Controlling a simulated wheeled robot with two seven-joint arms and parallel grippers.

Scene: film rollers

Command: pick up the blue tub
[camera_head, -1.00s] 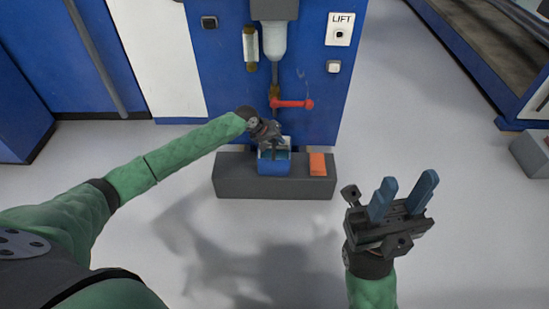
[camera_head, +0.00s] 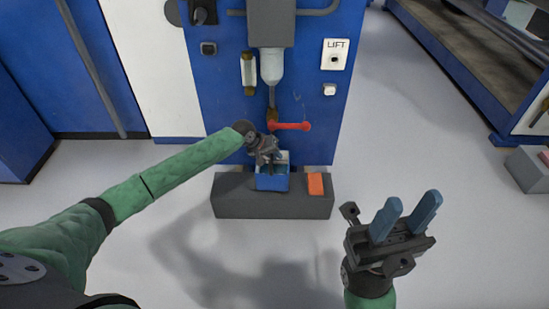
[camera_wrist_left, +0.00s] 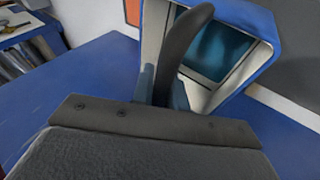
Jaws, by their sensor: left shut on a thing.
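The blue tub (camera_head: 272,183) is on or just above the grey ledge at the foot of the blue panel, in the head view. My left gripper (camera_head: 274,160) is at the tub's top and is shut on its wall. In the left wrist view the tub's blue rim (camera_wrist_left: 262,22) and pale inner wall surround a teal inside, with a dark finger across the opening. Whether the tub's underside touches the ledge cannot be told. My right gripper (camera_head: 406,218) is open and empty at the lower right, well apart from the tub.
The grey ledge (camera_head: 235,205) also carries an orange block (camera_head: 316,184) right of the tub. Above are a red lever (camera_head: 292,126), a pale cylinder (camera_head: 271,66) with a pipe and a LIFT switch plate (camera_head: 336,54).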

